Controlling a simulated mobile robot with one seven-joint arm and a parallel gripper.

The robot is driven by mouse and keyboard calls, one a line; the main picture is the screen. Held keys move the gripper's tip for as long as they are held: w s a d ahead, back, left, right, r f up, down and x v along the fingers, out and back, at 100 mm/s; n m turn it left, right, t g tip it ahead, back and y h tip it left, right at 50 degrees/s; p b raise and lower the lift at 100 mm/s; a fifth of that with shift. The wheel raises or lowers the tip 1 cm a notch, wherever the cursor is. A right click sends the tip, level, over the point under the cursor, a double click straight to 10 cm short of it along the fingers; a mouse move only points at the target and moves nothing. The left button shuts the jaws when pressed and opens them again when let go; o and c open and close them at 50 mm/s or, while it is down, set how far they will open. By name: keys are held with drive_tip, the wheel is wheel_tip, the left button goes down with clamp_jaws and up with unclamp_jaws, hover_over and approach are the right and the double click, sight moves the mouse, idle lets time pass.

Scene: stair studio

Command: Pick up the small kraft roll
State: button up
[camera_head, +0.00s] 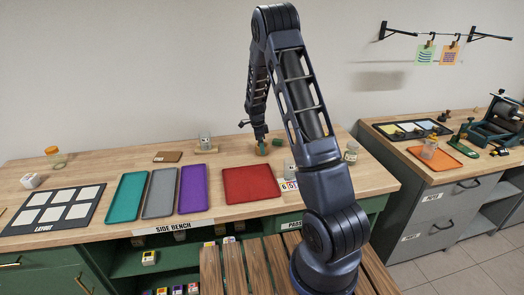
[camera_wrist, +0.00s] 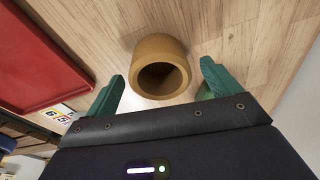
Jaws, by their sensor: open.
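The small kraft roll (camera_wrist: 160,52) is a short, brown, thick-walled ring on the wooden bench top in the wrist view. Its dark hollow end faces the camera. My gripper (camera_wrist: 162,80) is open, with one green finger to the left of the roll and one to the right. The roll lies between and slightly beyond the fingertips, with a visible gap on each side. In the head view my gripper (camera_head: 268,146) is low over the back of the bench, and I cannot clearly make out the roll there.
A red tray (camera_head: 250,184) lies in front of my gripper, with a number card (camera_head: 289,184) beside it. A corked jar (camera_head: 351,153) stands to the right. A glass jar (camera_head: 206,143) and a brown card (camera_head: 167,157) are to the left. Purple (camera_head: 193,188), grey and teal trays lie further left.

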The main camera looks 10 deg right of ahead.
wheel_tip(320, 180, down, 2)
drive_tip(key=shift+d+f, duration=0.1)
drive_tip(key=shift+d, duration=0.05)
drive_tip(key=c, duration=1.1)
drive_tip(key=shift+o, duration=0.2)
